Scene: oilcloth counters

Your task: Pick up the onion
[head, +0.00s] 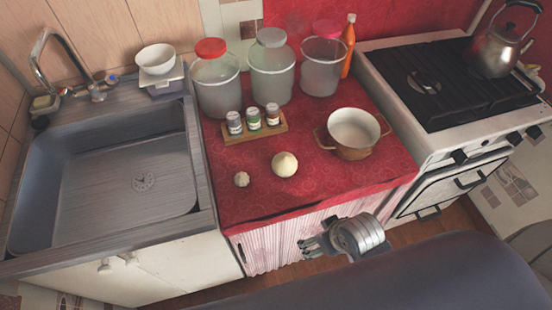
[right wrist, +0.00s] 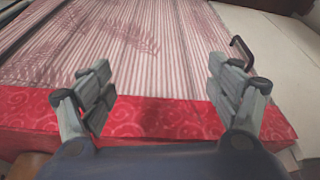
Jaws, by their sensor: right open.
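A pale, round onion (head: 285,164) with a small pointed top sits on the red oilcloth counter (head: 310,190), near its front. My right gripper (head: 308,244) is in front of the counter's front edge, below the onion in the picture and apart from it. In the right wrist view the same gripper (right wrist: 160,82) has its two fingers spread, with nothing between them. That view shows the red cloth edge and striped curtain, and no onion. My left gripper is not in view.
A smaller pale bulb (head: 241,179) lies left of the onion. A pot (head: 353,146) stands to its right. A spice rack (head: 252,132) and lidded jars (head: 272,75) stand behind. The sink (head: 60,170) is left; the stove (head: 440,100) is right.

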